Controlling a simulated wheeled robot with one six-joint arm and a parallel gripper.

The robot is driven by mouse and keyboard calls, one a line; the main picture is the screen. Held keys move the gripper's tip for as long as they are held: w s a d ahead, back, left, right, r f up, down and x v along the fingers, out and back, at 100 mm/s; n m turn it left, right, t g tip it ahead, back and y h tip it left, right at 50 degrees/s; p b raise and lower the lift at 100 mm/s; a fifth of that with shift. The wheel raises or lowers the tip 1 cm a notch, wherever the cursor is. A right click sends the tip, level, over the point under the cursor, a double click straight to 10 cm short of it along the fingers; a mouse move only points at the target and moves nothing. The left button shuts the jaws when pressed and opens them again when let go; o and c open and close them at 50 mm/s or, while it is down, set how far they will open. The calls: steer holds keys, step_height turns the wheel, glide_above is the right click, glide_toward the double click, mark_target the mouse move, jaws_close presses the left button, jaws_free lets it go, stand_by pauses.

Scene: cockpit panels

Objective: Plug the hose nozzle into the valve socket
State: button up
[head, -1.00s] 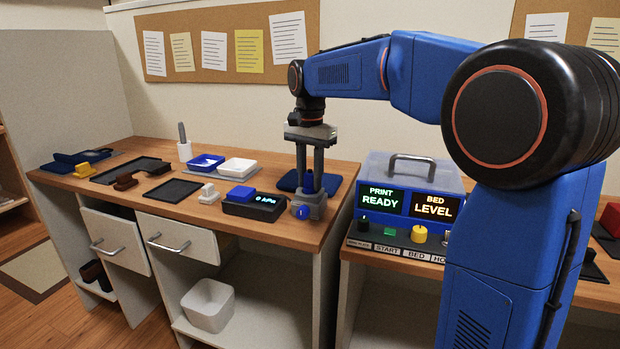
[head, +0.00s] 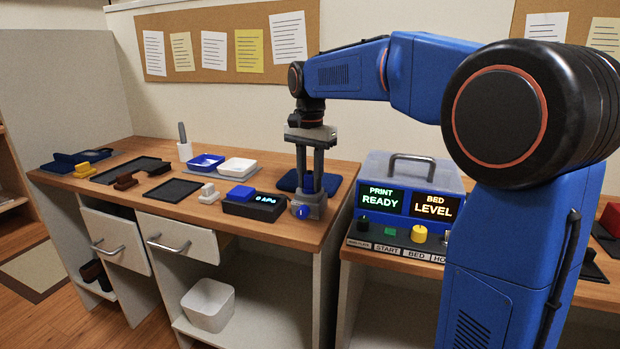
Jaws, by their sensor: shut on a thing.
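My gripper (head: 309,186) points straight down at the front right of the wooden counter. It is shut on a small blue piece, which I take to be the hose nozzle (head: 308,183); the fingers cover much of it. Directly below the fingertips is a grey block with a round blue face at its front, seemingly the valve socket (head: 301,212). The nozzle is over or in the top of this block; I cannot tell how deep it sits. No hose can be made out. A dark blue pad (head: 333,182) lies behind the gripper.
Left of the grey block stands a black gauge box (head: 257,209) reading 0 kPa. Beyond are a blue tray (head: 206,162), a white tray (head: 239,167) and dark mats. Right, across a gap, stands a panel machine (head: 408,200) with a handled clear lid.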

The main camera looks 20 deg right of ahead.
mark_target(310, 174)
steer(key=shift+s+f, duration=0.2)
steer(key=shift+f, duration=0.75)
stand_by(0.3)
steer(key=o, duration=1.2)
steer(key=shift+r, duration=0.1)
steer(key=shift+c, duration=0.2)
step_height(310, 174, up, 19)
steer(key=shift+f, duration=0.1)
